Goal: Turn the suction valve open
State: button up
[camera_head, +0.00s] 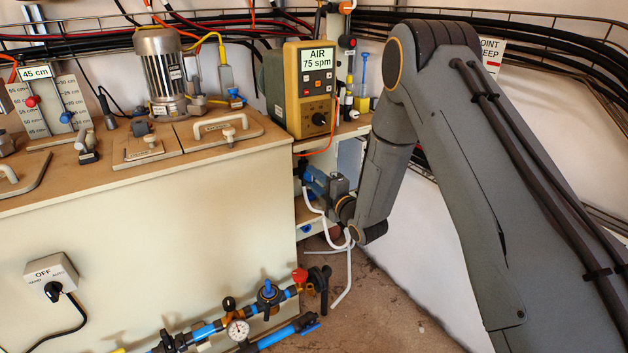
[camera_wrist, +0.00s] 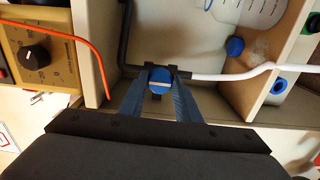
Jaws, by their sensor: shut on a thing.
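The suction valve (camera_wrist: 160,84) is a small round blue knob with a pale bar across its face, in the upper middle of the wrist view. The bar lies roughly level in that picture, along the line of the white tube. My gripper (camera_wrist: 161,77) has its two blue fingers closed on the left and right sides of the knob. A black fitting shows behind the knob. In the head view my gripper (camera_head: 314,180) reaches into the open shelf below the pump, and the valve is hidden there.
In the wrist view a white tube (camera_wrist: 240,72) runs right from the fitting, and a black pipe (camera_wrist: 124,45) runs up at left. An orange cable (camera_wrist: 85,45) hangs beside the pump. Shelf walls stand close around. The yellow pump (camera_head: 310,85) sits above in the head view.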

dwell(0.3)
jog(key=o, duration=1)
jog(key=shift+o, duration=0.2)
jog(key=v, duration=0.7)
jog(key=shift+s+d, duration=0.25)
jog(key=shift+s, duration=0.1)
